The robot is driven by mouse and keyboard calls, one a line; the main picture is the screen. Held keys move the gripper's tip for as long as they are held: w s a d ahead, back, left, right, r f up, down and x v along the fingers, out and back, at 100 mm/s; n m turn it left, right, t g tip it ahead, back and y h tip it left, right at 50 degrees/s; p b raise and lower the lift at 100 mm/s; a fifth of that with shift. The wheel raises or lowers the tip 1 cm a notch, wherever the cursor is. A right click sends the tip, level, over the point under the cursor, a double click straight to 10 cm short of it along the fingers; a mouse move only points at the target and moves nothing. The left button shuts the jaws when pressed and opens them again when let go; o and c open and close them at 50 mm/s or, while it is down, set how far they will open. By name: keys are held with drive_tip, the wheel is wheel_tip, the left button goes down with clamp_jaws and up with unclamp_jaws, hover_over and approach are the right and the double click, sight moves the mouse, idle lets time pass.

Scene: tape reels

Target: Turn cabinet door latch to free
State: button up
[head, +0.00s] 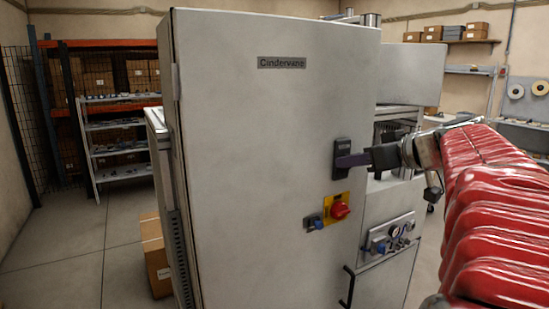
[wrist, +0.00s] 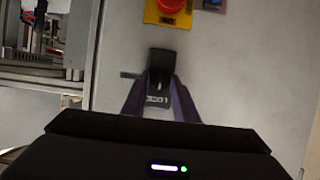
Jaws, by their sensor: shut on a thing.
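The grey cabinet door (head: 260,150) labelled Cindervane stands shut or nearly so. The dark latch (head: 342,147) sits near its right edge. The small lettering on the latch is too blurred to read surely. The fingers hide part of the handle in the head view.
A gauge panel (head: 391,236) and a black handle (head: 347,287) are lower right. A cardboard box (head: 155,255) stands left of the cabinet.

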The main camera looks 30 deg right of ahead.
drive_tip(key=shift+c, duration=0.3)
drive_tip(key=shift+d+f+m+t+y, duration=0.2)
drive_tip(key=shift+m+t+y, duration=0.25)
drive_tip(key=shift+m+y, duration=1.25)
drive_tip(key=shift+d+f+m+t+y, duration=0.25)
drive_tip(key=shift+m+t+y, duration=0.35)
drive_tip(key=shift+m, duration=2.25)
drive_tip(key=shift+d+f+m+t+y, duration=0.3)
drive_tip(key=shift+m+y, duration=0.9)
drive_tip(key=shift+m, duration=1.05)
drive_tip(key=shift+a, duration=0.1)
drive_tip(key=o, duration=1.1)
drive_tip(key=shift+r, duration=0.15)
drive_tip(key=shift+c, duration=0.2)
drive_tip(key=v, duration=1.3)
drive_tip(key=shift+s, duration=0.4)
